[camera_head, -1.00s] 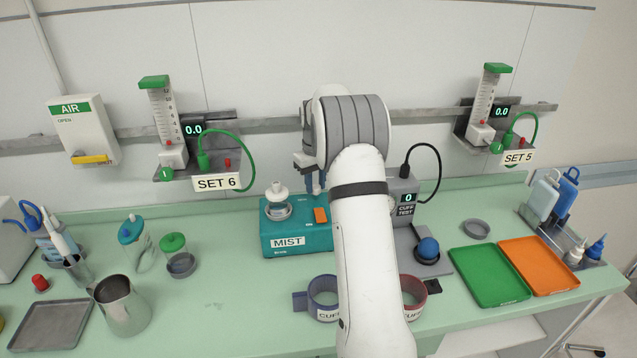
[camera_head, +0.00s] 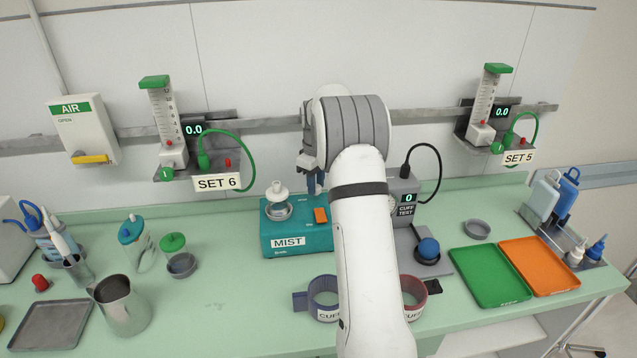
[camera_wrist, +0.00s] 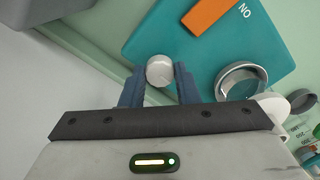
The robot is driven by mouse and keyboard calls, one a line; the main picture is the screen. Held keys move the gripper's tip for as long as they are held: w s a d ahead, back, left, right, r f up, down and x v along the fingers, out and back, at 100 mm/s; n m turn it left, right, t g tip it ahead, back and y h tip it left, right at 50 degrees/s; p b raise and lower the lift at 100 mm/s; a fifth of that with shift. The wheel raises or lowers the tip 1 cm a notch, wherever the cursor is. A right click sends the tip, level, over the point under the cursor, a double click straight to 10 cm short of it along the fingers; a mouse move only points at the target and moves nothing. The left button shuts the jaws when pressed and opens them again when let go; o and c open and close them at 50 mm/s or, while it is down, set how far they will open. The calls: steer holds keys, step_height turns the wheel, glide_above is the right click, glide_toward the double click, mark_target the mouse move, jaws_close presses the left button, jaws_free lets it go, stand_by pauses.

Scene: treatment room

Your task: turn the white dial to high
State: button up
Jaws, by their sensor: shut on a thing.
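The white dial (camera_wrist: 160,70) shows in the wrist view as a small round knob with a thin line on its face, at the edge of the teal MIST machine (camera_wrist: 180,40). My gripper (camera_wrist: 160,84) is shut on the dial, with one blue finger on each side of it. In the head view, the MIST machine (camera_head: 297,238) stands on the green counter, and my gripper (camera_head: 314,185) is at its back right. The dial is hidden there behind my arm and gripper. I cannot read any marks around the dial.
On the machine are an orange switch (camera_head: 320,215) and a white-topped cup (camera_head: 278,198). The grey CUFF TEST unit (camera_head: 404,198) stands close on the right. A blue cuff ring (camera_head: 323,296) lies in front. The wall rail (camera_head: 270,122) runs behind.

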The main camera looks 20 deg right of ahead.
steer(key=shift+s+f, duration=0.2)
steer(key=shift+f, duration=0.05)
steer(key=o, duration=1)
steer(key=shift+r, duration=0.2)
steer(key=shift+w+r, duration=0.15)
steer(key=shift+r, duration=0.4)
step_height(320, 180, up, 7)
steer(key=shift+f+b, duration=0.15)
steer(key=shift+b, duration=0.3)
